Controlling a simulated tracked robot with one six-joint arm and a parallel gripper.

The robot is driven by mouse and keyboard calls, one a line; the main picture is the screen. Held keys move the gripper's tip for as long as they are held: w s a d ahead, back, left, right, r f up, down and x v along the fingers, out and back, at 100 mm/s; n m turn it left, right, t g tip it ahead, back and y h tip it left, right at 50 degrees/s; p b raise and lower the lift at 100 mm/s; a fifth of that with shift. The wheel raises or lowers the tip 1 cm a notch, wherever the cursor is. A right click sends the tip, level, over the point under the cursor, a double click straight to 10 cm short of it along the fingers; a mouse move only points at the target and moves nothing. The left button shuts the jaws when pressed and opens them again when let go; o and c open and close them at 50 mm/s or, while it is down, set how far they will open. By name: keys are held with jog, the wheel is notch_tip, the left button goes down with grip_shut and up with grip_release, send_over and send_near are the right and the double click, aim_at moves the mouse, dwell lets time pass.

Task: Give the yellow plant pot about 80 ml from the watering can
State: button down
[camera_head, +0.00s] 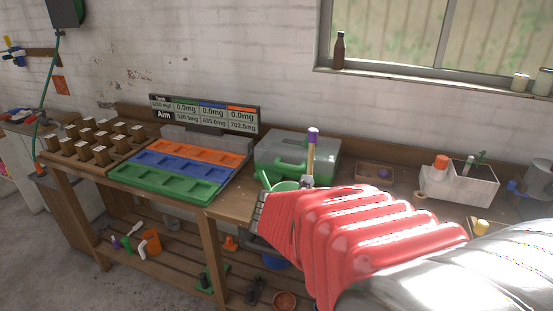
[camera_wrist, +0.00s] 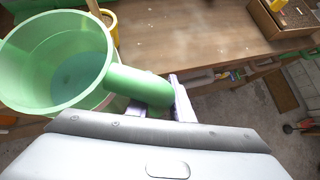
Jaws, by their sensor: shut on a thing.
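The green watering can (camera_wrist: 22,75) fills the upper left of the wrist view, with bluish water inside it. My gripper (camera_wrist: 158,98) is shut on its green handle (camera_wrist: 135,84). In the head view only a bit of the can's green rim (camera_head: 284,186) shows beside my red-sleeved arm. The yellow plant pot (camera_wrist: 111,28) is partly visible just beyond the can in the wrist view, with a wooden stick by it. In the head view my arm hides the pot. The can's spout is not clearly visible.
The wooden bench (camera_wrist: 190,38) has bare space right of the pot. A green case (camera_head: 300,152), colored trays (camera_head: 165,165) and a display board (camera_head: 205,113) stand behind or left. A white box (camera_head: 458,186) stands at right. A wooden box (camera_wrist: 285,18) shows in the wrist view.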

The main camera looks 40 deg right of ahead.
jog(key=w+a+f+n+t+y, duration=0.2)
jog(key=w+a+n, duration=0.6)
jog(key=w+a, duration=0.7)
jog(key=w+a+f+n+t+y, duration=0.2)
jog(key=w+a+n+t+y, duration=0.3)
jog(key=w+a, duration=1)
jog(key=n+y, duration=0.1)
jog(key=n, duration=0.2)
jog(key=shift+f+t+y, duration=0.15)
jog(key=shift+t+y, duration=0.15)
jog(key=shift+y, duration=0.1)
jog(key=shift+w+d, duration=0.1)
jog(key=shift+d, duration=0.05)
